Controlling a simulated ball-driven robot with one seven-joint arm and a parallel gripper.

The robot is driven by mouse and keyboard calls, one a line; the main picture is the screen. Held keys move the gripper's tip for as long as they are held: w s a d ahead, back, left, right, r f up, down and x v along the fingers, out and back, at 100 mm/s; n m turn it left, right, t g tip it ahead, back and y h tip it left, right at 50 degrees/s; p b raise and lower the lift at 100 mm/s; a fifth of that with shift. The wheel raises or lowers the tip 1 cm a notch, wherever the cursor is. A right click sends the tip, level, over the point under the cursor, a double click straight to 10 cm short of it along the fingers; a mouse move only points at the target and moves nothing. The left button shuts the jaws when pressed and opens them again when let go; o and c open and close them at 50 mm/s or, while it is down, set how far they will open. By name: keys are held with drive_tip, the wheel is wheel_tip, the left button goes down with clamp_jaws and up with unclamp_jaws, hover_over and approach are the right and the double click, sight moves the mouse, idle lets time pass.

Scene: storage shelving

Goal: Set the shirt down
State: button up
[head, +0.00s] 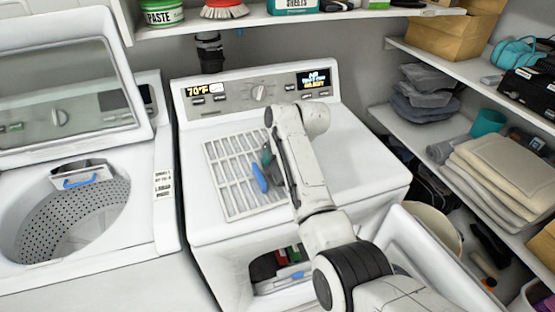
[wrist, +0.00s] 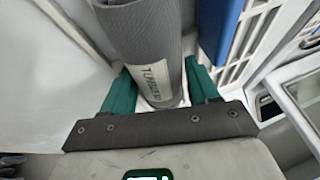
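The shirt appears as a grey rolled cloth bundle with a pale printed label (wrist: 150,35) in the wrist view. My gripper (wrist: 160,90) has its teal fingers on both sides of the roll, touching it, so it looks shut on the shirt. In the head view my gripper (head: 268,160) is over the top of the middle machine (head: 345,150), beside a white slatted rack (head: 228,165). The arm hides most of the shirt there. I cannot tell whether the shirt touches the machine's top.
A blue item (head: 259,178) is at the rack, close beside my gripper. The machine top right of my arm is clear. An open-lidded washer (head: 90,210) stands left. Shelves with folded cloths (head: 505,175) stand right. An open front door (head: 425,255) juts out below.

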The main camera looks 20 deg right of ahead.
drive_tip(key=o, duration=0.4)
drive_tip(key=shift+s+f, duration=0.2)
drive_tip(key=shift+f, duration=0.3)
drive_tip(key=shift+s+f, duration=0.15)
drive_tip(key=shift+f, duration=0.3)
drive_tip(key=shift+r, duration=0.25)
drive_tip(key=w+v, duration=0.1)
drive_tip(key=v, duration=1.2)
drive_tip(key=shift+r, duration=0.25)
drive_tip(key=shift+w+a, duration=0.1)
